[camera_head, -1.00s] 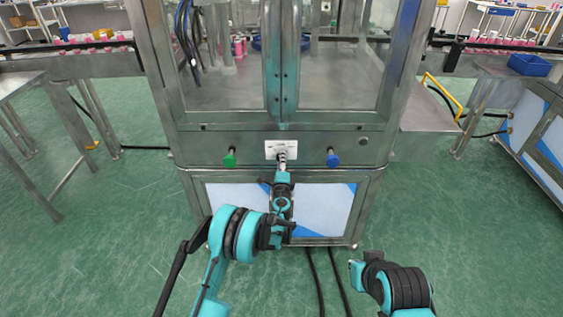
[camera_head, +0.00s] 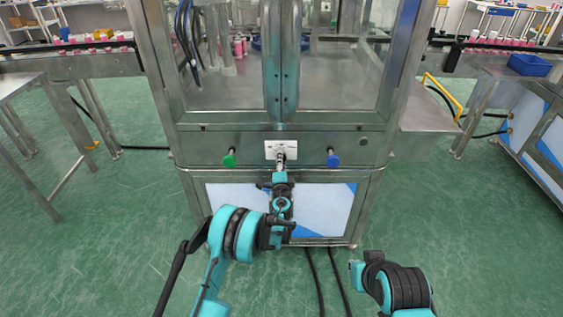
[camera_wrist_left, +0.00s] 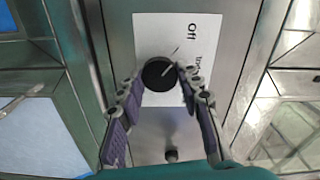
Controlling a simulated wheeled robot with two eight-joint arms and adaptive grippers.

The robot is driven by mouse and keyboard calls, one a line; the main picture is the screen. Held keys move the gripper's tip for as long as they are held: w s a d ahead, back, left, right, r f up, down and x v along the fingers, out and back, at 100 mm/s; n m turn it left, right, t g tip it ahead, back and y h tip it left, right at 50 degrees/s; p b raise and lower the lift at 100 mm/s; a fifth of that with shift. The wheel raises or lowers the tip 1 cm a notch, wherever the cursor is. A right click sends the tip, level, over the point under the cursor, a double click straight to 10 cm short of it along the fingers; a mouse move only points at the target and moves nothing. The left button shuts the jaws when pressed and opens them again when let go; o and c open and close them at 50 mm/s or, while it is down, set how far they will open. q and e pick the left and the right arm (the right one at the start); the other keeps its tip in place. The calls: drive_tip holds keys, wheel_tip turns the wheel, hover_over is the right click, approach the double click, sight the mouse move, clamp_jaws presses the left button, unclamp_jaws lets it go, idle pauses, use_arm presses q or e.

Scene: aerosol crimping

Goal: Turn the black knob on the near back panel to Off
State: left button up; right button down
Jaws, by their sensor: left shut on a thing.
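The black knob (camera_wrist_left: 158,73) sits on a white label plate (camera_wrist_left: 205,32) in the left wrist view. The plate reads "Off" beside the knob, with another word partly hidden by a finger. The knob's pale mark points up and right in that view, along a line on the plate. My left gripper (camera_wrist_left: 160,80) has its two fingers on either side of the knob and is shut on it. In the head view my left gripper (camera_head: 280,163) reaches the white plate (camera_head: 281,147) on the steel panel and hides the knob. My right arm's end (camera_head: 357,273) is low at the right; its fingers cannot be made out.
A green button (camera_head: 230,158) sticks out left of the plate and a blue button (camera_head: 333,159) right of it. Glass machine doors (camera_head: 335,75) stand above. A blue bin (camera_head: 529,65) is on the right table.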

use_arm(q)
drive_tip(key=o, duration=1.2)
drive_tip(key=shift+c, duration=0.2)
drive_tip(key=shift+s, duration=0.1)
drive_tip(key=s, duration=1.2)
drive_tip(key=shift+w, duration=0.1)
